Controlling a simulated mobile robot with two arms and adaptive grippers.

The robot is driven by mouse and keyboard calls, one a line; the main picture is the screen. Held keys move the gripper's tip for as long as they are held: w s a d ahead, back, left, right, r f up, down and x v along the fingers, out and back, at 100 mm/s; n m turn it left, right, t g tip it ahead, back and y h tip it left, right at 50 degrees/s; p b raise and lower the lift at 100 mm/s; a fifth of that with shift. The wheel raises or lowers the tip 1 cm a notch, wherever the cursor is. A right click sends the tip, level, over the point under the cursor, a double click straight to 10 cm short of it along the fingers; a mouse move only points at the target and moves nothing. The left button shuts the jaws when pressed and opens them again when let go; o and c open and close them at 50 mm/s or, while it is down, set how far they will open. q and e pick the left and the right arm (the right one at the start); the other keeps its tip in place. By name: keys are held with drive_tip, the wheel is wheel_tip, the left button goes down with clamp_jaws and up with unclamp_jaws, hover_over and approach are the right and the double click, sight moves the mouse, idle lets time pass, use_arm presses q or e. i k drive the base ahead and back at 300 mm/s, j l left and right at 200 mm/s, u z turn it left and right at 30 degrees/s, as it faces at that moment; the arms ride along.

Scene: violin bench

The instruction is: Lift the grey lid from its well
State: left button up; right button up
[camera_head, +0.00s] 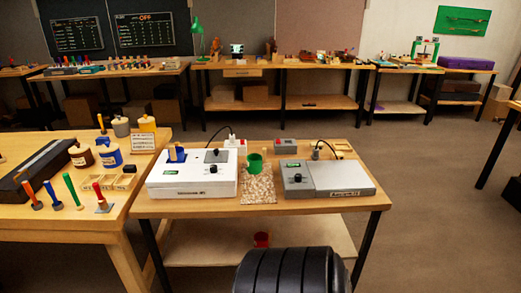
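A grey lid (212,156) with a small dark knob sits on the top of a white box-shaped device (210,182), toward its back right. It looks seated in place, so any well under it is hidden. A blue-handled piece (177,154) stands upright to the left of the lid in the same device. Neither of my grippers is in view. A dark ribbed part of my own body shows at the bottom of the picture, well apart from the lid.
The device stands on a wooden table (300,207). A speckled mat (259,190) with a green cup (254,164) lies right of it, then a grey device (334,178). A red cup (262,240) is on the lower shelf. A cluttered bench (108,222) adjoins at left.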

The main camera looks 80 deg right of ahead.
sight(216, 155)
drive_tip(key=z, duration=2.15)
